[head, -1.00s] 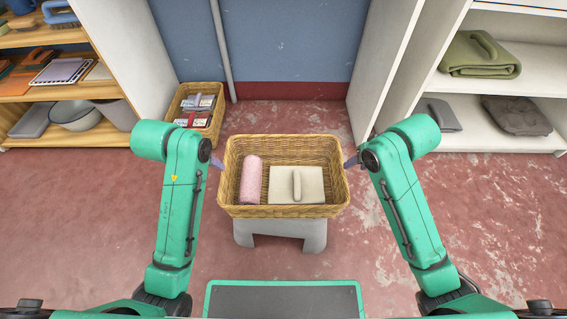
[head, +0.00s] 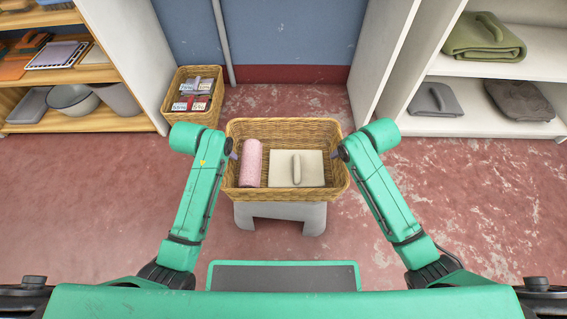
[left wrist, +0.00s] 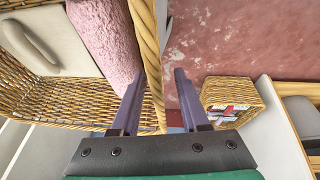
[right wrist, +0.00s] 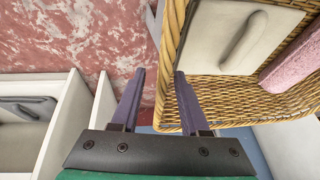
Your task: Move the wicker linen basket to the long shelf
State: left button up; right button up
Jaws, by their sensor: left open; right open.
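The wicker linen basket (head: 285,196) stands upright on a grey stool (head: 280,211) in the middle of the head view. It holds a rolled pink towel (head: 251,163) and a folded cream cloth (head: 297,169). My left gripper (head: 234,152) is at the basket's left side. In the left wrist view its open fingers (left wrist: 157,98) stand either side of the basket's rim (left wrist: 148,50). My right gripper (head: 340,154) is at the right side. In the right wrist view its open fingers (right wrist: 160,98) also straddle the rim (right wrist: 172,45). Neither is closed on it.
A smaller wicker basket (head: 193,94) with small packets stands on the floor behind left. A wooden shelf (head: 88,122) stands at the left, with bowls and brushes. A white shelf (head: 462,122) with folded cloths is at the right. Red floor lies open on both sides.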

aim_at(229, 159)
pick_arm(q)
jog(key=shift+x, duration=1.75)
pick_arm(e)
jog(key=shift+x, duration=1.7)
pick_arm(q)
grip_shut()
pick_arm(e)
grip_shut()
pick_arm(q)
jog(key=shift+r, duration=0.1)
